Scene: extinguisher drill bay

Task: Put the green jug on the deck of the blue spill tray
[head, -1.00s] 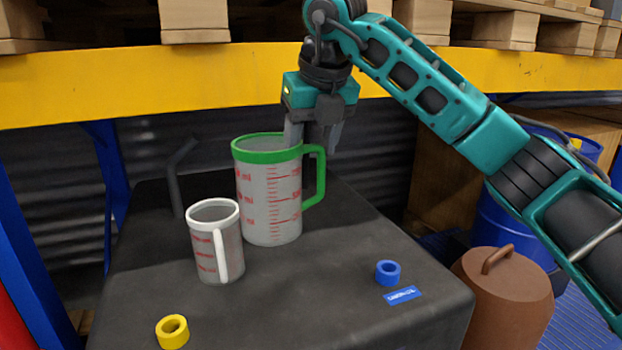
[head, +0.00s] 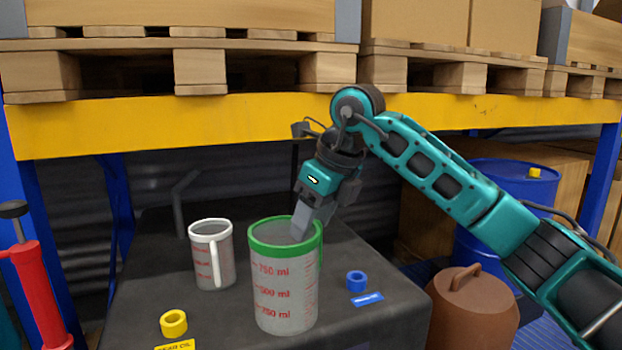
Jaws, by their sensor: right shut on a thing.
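The green jug (head: 285,290) is a clear measuring jug with a green rim and red ml marks, upright over the near part of the black table. My right gripper (head: 302,232) is shut on it at the rim, one finger showing inside the mouth. The handle is mostly hidden on the right. I cannot tell how high its base is above the table. A blue ribbed deck, seemingly the blue spill tray (head: 537,328), shows low at the right, partly hidden by my right arm and a brown canister. My left gripper is not in view.
A white-rimmed jug (head: 212,260) stands left of the green jug. The brown canister (head: 474,312) and a blue drum (head: 485,245) stand right. A yellow beam (head: 240,125) crosses behind.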

